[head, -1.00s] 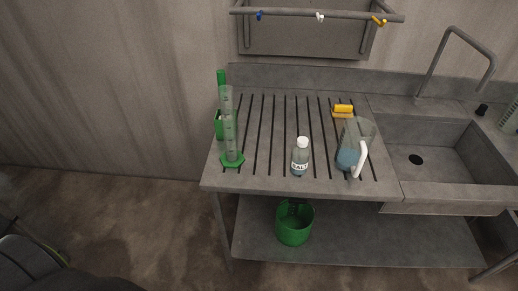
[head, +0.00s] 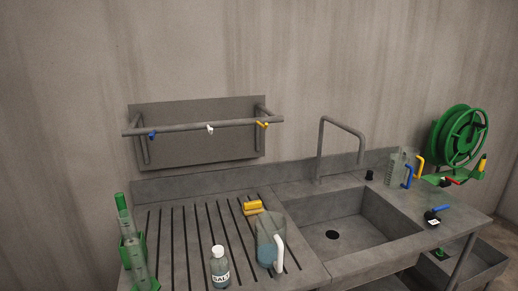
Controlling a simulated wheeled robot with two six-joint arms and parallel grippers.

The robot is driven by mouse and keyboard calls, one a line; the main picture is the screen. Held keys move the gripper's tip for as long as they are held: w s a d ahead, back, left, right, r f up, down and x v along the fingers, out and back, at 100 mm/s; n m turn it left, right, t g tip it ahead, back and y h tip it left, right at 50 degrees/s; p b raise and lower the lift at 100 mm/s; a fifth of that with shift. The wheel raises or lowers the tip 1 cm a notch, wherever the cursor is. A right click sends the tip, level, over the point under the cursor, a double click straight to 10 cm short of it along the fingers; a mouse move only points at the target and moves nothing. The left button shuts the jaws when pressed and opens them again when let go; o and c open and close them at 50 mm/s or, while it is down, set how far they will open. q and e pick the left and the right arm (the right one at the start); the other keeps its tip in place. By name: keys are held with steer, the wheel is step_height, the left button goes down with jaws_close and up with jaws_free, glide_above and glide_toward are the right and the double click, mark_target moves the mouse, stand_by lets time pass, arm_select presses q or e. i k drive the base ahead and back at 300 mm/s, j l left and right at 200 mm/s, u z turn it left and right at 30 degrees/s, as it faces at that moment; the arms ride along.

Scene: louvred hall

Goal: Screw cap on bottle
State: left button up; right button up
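The bottle (head: 220,270) stands upright on the grooved draining board, left of the sink. It is clear with a bluish tint and carries a label that seems to read SALT. A white cap (head: 218,251) sits on its top; I cannot tell how tightly it is screwed. Neither of my grippers shows in the head view.
A jug (head: 268,240) with a white handle and a yellow block (head: 252,207) stand right of the bottle. Green-based cylinders (head: 137,262) are at the left. The sink (head: 350,228) has a tall tap (head: 340,123). A green hose reel (head: 460,138) is at far right.

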mark_target(219, 268)
steer(key=j+z, duration=0.15)
steer(key=z, duration=0.4)
steer(key=k+j+z, duration=0.15)
steer(key=j, duration=0.3)
steer(key=j+z, duration=0.1)
steer(key=j, duration=0.35)
steer(key=k+j+z, duration=0.15)
steer(key=j, duration=0.25)
steer(key=k+j+z, duration=0.1)
steer(key=j, duration=0.3)
steer(key=k+j+z, duration=0.15)
steer(key=j, duration=0.25)
steer(key=k, duration=0.05)
